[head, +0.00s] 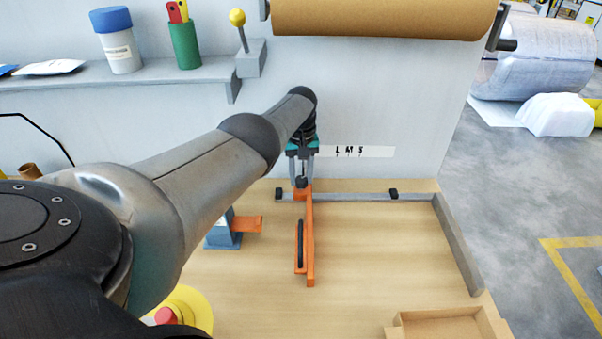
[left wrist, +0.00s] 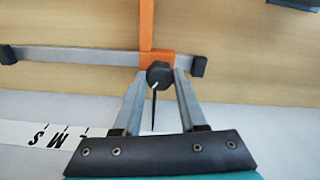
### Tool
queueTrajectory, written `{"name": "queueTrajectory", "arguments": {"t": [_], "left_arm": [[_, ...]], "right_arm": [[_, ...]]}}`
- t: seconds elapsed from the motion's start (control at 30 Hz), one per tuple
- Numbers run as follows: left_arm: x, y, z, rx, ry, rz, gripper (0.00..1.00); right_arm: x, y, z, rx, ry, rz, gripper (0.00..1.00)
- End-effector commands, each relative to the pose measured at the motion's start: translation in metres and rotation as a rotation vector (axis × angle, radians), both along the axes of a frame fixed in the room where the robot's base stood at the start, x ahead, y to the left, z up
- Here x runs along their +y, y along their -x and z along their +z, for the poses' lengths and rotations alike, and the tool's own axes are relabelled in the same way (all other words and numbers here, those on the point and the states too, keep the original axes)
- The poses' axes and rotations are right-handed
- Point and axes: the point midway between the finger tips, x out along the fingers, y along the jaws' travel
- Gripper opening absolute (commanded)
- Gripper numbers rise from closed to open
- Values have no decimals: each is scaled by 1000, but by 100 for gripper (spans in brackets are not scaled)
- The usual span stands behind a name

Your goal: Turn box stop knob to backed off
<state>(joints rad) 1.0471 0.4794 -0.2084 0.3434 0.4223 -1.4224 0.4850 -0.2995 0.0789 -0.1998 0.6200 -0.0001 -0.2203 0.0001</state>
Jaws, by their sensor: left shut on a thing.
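The stop knob (left wrist: 159,75) is dark and many-sided, with a small white mark on its face. It sits on the orange box stop (left wrist: 147,25), on the grey rail (left wrist: 80,54). My left gripper (left wrist: 160,82) is shut on the knob, one finger at each side. In the head view my left gripper (head: 301,178) reaches down to the back end of the orange stop (head: 309,245), partly hiding the knob. A thin dark line runs from the knob toward the gripper body in the left wrist view. My right gripper is not in view.
A white strip lettered L, M, S (head: 357,151) is on the panel behind the rail. A blue block with an orange arm (head: 223,232) stands left of the stop. A cardboard box (head: 450,325) lies front right. A brown roll (head: 385,17) hangs above. The table right of the stop is clear.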

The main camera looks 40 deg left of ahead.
Motion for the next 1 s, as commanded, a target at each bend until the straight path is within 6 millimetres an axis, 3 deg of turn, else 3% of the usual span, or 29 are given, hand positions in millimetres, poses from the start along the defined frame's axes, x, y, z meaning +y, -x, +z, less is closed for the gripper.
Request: {"name": "queueTrajectory", "arguments": {"t": [1.0], "left_arm": [[0,0,0,-1,-2,966,0]], "right_arm": [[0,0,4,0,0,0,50]]}}
